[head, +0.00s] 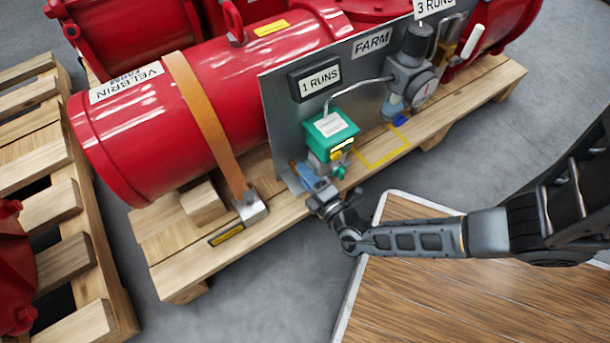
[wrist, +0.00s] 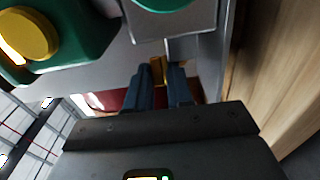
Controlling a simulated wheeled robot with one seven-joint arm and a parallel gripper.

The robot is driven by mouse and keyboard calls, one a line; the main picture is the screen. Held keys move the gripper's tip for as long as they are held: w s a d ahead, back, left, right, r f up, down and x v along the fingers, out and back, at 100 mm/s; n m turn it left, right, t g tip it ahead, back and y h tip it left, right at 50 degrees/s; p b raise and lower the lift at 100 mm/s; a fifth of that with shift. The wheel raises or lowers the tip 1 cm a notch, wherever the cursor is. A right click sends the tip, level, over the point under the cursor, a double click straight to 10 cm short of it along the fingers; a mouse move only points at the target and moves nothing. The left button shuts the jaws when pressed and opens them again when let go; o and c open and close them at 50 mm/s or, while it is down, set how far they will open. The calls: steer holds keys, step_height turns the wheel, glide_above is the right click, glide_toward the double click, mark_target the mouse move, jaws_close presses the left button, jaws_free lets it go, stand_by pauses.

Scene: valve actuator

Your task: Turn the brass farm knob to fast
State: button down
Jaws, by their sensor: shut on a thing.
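The brass knob (wrist: 157,70) shows in the wrist view as a small yellow-gold piece between the tips of my two blue-grey fingers. My gripper (wrist: 158,80) is shut on it. Most of the knob is hidden by the fingers, and I cannot read its setting or any fast mark. In the head view my gripper (head: 305,174) is low at the front of the grey panel (head: 290,105), just below the green box (head: 332,128). The knob itself is hidden there. The panel carries a FARM label (head: 371,42).
The green box with its yellow button (wrist: 32,35) is close beside my fingers. A red cylinder (head: 160,120) is strapped on the wooden pallet (head: 250,232). A grey regulator with a gauge (head: 424,88) stands right of the green box.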

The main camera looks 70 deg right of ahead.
steer(key=shift+w+r, duration=0.15)
steer(key=shift+r, duration=0.25)
steer(key=c, duration=1.1)
jaws_free()
steer(key=shift+f, duration=0.15)
steer(key=shift+p+v, duration=0.8)
steer(key=shift+v, duration=3.2)
